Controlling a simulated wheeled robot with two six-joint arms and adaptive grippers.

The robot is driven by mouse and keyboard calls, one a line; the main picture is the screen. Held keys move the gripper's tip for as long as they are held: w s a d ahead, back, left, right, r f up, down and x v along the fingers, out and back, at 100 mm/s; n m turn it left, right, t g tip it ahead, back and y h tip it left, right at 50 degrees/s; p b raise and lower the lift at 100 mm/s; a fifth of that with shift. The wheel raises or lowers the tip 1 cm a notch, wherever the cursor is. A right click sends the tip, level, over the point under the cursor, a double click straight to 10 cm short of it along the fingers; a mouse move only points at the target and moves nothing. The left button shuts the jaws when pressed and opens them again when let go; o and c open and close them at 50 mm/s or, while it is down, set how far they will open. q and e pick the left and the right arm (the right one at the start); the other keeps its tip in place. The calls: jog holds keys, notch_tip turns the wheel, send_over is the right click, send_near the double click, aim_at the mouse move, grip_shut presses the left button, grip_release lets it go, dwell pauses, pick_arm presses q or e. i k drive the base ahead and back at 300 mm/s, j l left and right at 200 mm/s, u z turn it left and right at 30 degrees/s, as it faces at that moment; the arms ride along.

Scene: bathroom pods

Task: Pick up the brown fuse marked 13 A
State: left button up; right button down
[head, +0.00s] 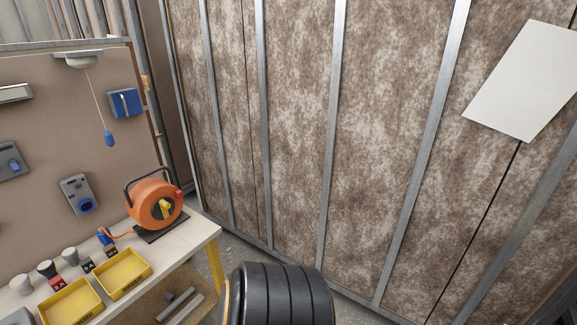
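A small row of marked blocks stands on the workbench behind the yellow trays in the head view. One is dark brownish (111,252), one is blackish (87,266) and one is reddish (58,283). Their markings are too small to read, so I cannot tell whether one is the brown fuse marked 13 A. Neither of my grippers is in view.
The workbench (200,232) at the left holds two yellow trays (72,304) (122,273), several grey-topped pieces (70,256) and an orange cable reel (155,203). Electrical fittings hang on the panel behind. A brown wall with metal studs (330,140) fills the right.

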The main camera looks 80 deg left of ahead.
aim_at(110, 250)
jog(key=u, duration=4.3)
